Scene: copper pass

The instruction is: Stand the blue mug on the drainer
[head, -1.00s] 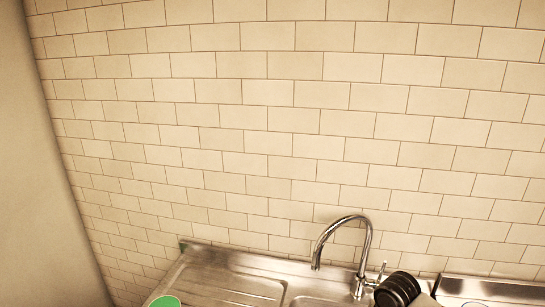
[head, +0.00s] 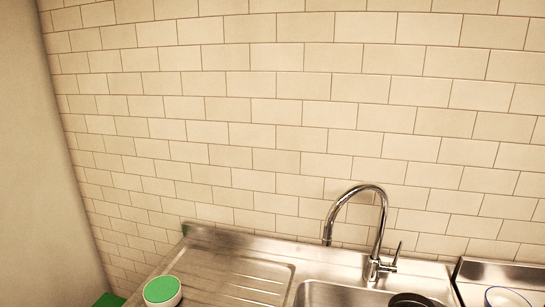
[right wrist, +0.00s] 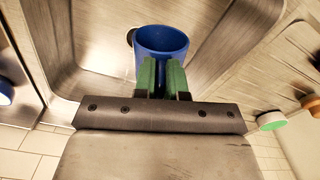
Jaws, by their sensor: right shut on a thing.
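The blue mug (right wrist: 160,40) is in the right wrist view, its open mouth showing. My right gripper (right wrist: 161,70) has its two green fingers shut on the near side of the mug. The mug appears over the steel sink basin (right wrist: 90,75); its height above it is hard to judge. The ribbed steel drainer (head: 235,272) lies left of the sink in the head view. It also shows at the right of the right wrist view (right wrist: 245,45). The head view shows neither the mug nor my grippers clearly; my left gripper is out of sight.
A chrome tap (head: 378,235) rises behind the sink. A round green-topped white thing (head: 162,291) stands on the drainer's left front. Another green thing (head: 108,300) is at the lower left. A blue-rimmed white dish (head: 507,298) is at the right. The drainer's ribbed middle looks clear.

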